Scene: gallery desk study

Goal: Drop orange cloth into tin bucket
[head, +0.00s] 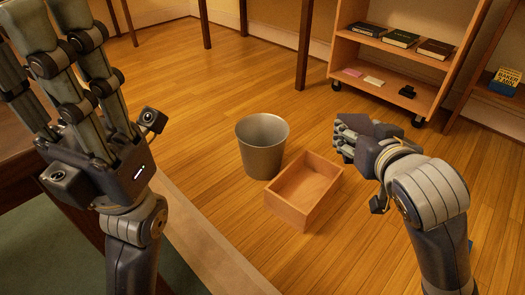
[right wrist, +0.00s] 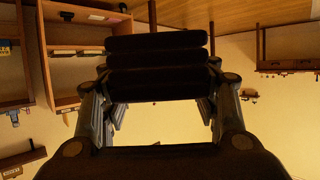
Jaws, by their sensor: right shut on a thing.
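The tin bucket (head: 262,150), grey and open-topped, stands upright on the wooden floor in the middle of the head view. My right gripper (head: 345,138) is to the right of the bucket, apart from it, with its fingers pointing left. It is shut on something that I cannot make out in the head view. In the right wrist view, dark bars (right wrist: 157,66) lie between the fingers; I cannot tell what they are. No orange cloth can be made out in either view. My left gripper (head: 62,20) is raised at the left, fingers spread, open and empty.
An open wooden box (head: 290,207) sits on the floor close to the bucket's right front. A wheeled shelf (head: 398,62) with books stands at the back right. A table edge (head: 205,240) runs along the lower left. The floor behind the bucket is clear.

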